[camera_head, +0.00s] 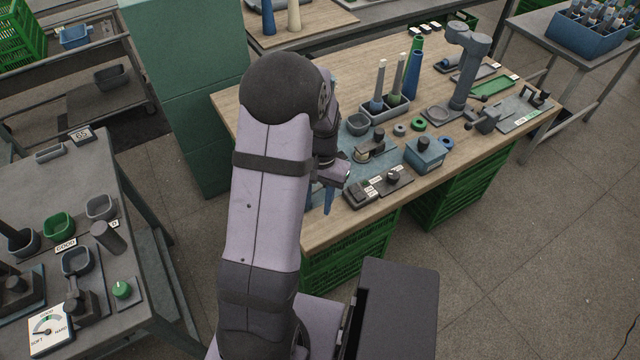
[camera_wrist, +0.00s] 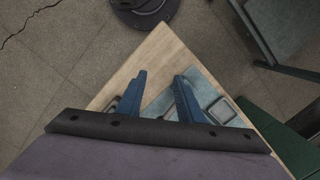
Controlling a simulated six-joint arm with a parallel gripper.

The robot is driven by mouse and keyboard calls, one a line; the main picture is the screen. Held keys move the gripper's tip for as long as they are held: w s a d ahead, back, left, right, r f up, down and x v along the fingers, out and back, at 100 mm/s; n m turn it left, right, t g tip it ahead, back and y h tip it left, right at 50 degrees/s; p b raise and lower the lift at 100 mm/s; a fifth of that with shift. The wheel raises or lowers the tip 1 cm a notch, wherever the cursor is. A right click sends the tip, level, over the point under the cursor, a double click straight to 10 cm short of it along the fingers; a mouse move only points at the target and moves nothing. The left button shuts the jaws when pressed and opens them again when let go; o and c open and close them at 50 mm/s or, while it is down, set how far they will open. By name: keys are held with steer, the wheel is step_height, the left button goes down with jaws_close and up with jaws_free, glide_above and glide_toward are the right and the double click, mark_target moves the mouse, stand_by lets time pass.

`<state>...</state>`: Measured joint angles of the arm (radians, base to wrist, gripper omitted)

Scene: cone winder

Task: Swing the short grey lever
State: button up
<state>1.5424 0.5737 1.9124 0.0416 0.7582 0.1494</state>
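My gripper (camera_wrist: 160,78) has two blue fingers standing apart with nothing between them. In the head view one blue finger (camera_head: 329,198) shows beside the near left part of the wooden bench; my arm hides the rest. I cannot tell for sure which part is the short grey lever. A grey arm-like piece on a small dark base (camera_head: 484,119) lies at the bench's right, well away from my gripper. A dark device with a pale ring (camera_head: 370,150) and a black-knobbed plate (camera_head: 393,178) are nearer my gripper. No lever is clear between the fingers in the wrist view.
The wooden bench (camera_head: 325,232) also carries a blue box with a black knob (camera_head: 424,153), a grey bin of tall spindles (camera_head: 388,109) and a grey column (camera_head: 465,68). A grey table (camera_head: 85,165) with cups and a dial (camera_head: 50,328) stands left. The bench's near left corner is bare.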

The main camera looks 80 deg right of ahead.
mark_target(320, 186)
steer(key=d+r+m, duration=0.1)
steer(key=d, duration=0.1)
steer(key=d+r+h, duration=0.1)
steer(key=d+r, duration=0.1)
steer(key=d, duration=0.1)
steer(key=w+d+r+m, duration=0.1)
steer(key=d, duration=0.2)
steer(key=shift+d+r+m+h, duration=0.15)
steer(key=shift+m+h, duration=0.15)
steer(key=shift+h, duration=0.1)
steer(key=shift+a+m, duration=0.25)
steer(key=shift+m, duration=1.05)
steer(key=shift+w+d+f+p, duration=0.15)
steer(key=shift+f+p, duration=0.2)
steer(key=shift+f, duration=1.5)
steer(key=shift+w+a+f+p, duration=0.1)
steer(key=shift+f+p, duration=0.2)
steer(key=shift+f, duration=1.5)
jaws_close()
steer(key=shift+d, duration=0.1)
